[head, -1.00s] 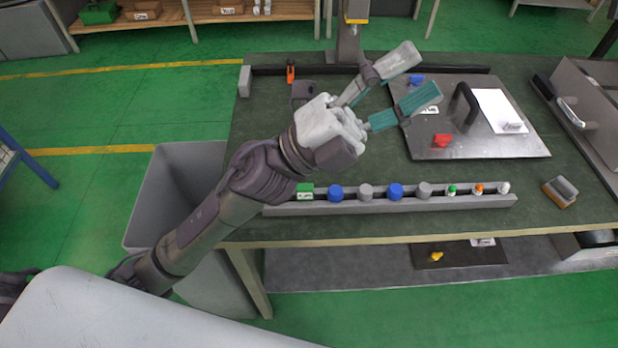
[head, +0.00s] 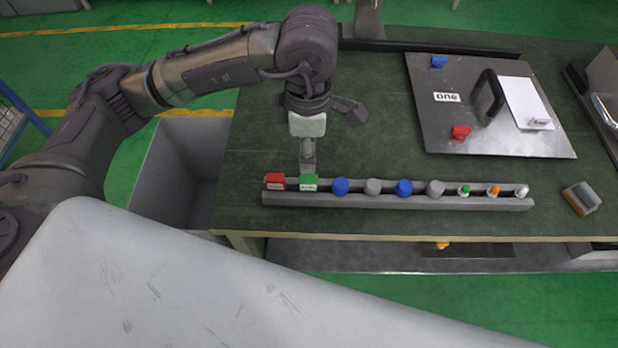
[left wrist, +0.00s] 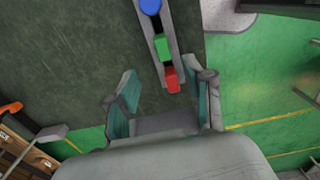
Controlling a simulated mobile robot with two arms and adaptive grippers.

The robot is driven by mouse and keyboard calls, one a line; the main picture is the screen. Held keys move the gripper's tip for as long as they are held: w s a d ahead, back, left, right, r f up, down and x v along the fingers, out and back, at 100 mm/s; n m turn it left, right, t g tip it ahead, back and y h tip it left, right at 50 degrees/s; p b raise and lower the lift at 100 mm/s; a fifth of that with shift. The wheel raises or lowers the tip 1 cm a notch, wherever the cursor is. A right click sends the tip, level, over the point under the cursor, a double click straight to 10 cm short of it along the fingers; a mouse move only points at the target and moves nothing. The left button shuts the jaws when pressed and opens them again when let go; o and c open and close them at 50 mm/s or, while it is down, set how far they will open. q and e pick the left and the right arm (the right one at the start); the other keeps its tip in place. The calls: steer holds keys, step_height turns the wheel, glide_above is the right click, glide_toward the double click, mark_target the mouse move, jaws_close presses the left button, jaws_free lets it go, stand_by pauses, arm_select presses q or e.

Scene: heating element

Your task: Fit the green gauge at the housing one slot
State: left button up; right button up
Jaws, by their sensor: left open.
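The green gauge (head: 308,183) is a small block with a white label. It sits in the grey rack between a red block (head: 275,182) and a blue knob; it also shows in the left wrist view (left wrist: 162,46). My left gripper (head: 308,160) points down just behind the green gauge in the head view. In the left wrist view its two fingers (left wrist: 160,76) are spread and empty, with the red block between or beyond them. A metal plate (head: 440,130) labelled "one" lies at the back right. No slot can be made out on it.
The grey rack (head: 400,201) runs along the front of the bench and also holds blue and grey knobs and small capped pieces. The plate carries a black handle (head: 488,95), a red piece (head: 461,132) and a blue piece (head: 439,61). The bench between is clear.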

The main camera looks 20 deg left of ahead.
arm_select(q)
glide_above(309, 178)
steer(key=f, duration=0.4)
steer(key=shift+w+a+f+p, duration=0.1)
steer(key=shift+w+a+p, duration=0.1)
steer(key=shift+p, duration=0.1)
steer(key=shift+s+f, duration=0.1)
steer(key=shift+f, duration=0.2)
step_height(309, 178, down, 4)
steer(key=shift+s+d+r+p, duration=0.1)
steer(key=shift+s+r+p, duration=0.1)
steer(key=shift+p, duration=0.85)
steer(key=shift+f, duration=0.5)
steer(key=shift+w, duration=0.1)
jaws_close()
